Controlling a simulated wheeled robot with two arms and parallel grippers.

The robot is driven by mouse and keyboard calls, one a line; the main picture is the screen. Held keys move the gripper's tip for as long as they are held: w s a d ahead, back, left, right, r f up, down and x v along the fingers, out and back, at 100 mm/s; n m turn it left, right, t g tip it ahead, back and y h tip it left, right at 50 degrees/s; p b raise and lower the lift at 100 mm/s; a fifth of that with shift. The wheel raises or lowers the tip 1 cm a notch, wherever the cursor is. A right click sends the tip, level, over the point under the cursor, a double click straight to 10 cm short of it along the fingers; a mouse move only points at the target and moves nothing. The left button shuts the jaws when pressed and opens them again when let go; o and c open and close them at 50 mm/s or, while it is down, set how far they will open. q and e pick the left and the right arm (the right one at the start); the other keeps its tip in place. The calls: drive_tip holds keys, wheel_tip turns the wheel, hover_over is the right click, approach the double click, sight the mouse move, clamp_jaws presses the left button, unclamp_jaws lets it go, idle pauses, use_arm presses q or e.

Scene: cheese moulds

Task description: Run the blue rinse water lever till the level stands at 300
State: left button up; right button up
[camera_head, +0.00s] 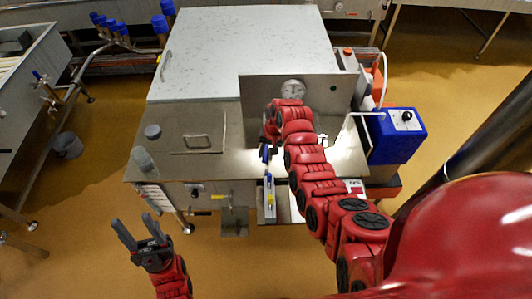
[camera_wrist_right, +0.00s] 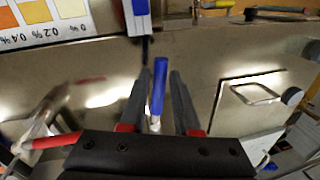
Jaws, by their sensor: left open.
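The blue lever (camera_wrist_right: 157,88) stands between the two dark fingers of my right gripper (camera_wrist_right: 161,74) in the right wrist view. A gap shows between the lever and the right-hand finger, so the jaws look open around it. In the head view the lever (camera_head: 265,154) shows at the worktop's front, below my right gripper (camera_head: 267,140), which is mostly hidden by its red arm. My left gripper (camera_head: 140,233) is open and empty, in front of the bench at lower left. I cannot read a level or a 300 mark.
A steel bench (camera_head: 225,120) with a grey lid (camera_head: 240,45) fills the middle. A round dial (camera_head: 293,90) sits by an upright plate (camera_head: 325,97). A blue box with a knob (camera_head: 404,125) stands at right. A blue-topped narrow item (camera_head: 270,195) is at the front edge.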

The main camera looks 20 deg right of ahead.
clamp_jaws()
idle(1.1)
